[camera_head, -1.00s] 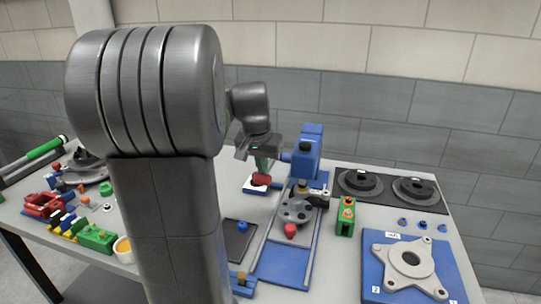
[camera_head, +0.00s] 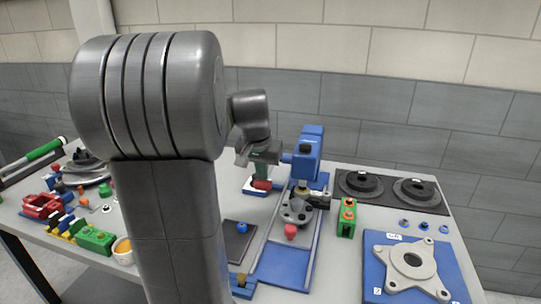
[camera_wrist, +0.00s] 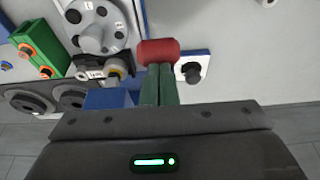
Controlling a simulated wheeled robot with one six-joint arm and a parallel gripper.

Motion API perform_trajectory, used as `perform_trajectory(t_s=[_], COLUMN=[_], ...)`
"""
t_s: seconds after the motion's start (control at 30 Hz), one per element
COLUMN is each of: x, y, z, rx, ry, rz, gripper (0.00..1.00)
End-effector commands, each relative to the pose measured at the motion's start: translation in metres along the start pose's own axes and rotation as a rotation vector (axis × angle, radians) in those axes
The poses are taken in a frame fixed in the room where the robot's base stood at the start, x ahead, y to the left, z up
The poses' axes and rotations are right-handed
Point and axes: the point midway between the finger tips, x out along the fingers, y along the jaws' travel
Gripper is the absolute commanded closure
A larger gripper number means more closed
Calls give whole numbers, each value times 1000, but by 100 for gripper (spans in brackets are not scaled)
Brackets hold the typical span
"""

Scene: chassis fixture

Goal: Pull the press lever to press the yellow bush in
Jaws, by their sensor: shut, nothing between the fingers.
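The blue press (camera_head: 306,158) stands at the back of its slide, and its blue body also shows in the wrist view (camera_wrist: 108,98). The red lever knob (camera_head: 261,185) is left of the press; it shows in the wrist view (camera_wrist: 158,51) at my fingertips. My gripper (camera_head: 262,172) has its green fingers shut with nothing between them. The tips (camera_wrist: 158,68) appear to touch or overlap the knob; exact contact is unclear. The yellow bush (camera_head: 302,190) sits under the press head, above the grey round chassis part (camera_head: 296,212), partly hidden by it. The lever's arm is mostly hidden.
A green block (camera_head: 346,218) stands right of the slide. A blue board with a grey flange (camera_head: 412,262) is at front right. A dark plate (camera_head: 238,243) lies left of the slide. A white-topped blue pad (camera_wrist: 205,62) is beside the knob. My arm hides the left-centre table.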

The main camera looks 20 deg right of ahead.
Motion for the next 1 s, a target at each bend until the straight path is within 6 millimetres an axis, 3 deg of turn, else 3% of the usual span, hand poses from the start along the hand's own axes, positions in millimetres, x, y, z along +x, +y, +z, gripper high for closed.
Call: perform_trajectory(t_s=[1.0], x=[17], y=[1], z=[3], rx=[0], ry=[-1], rz=[1], gripper=[100])
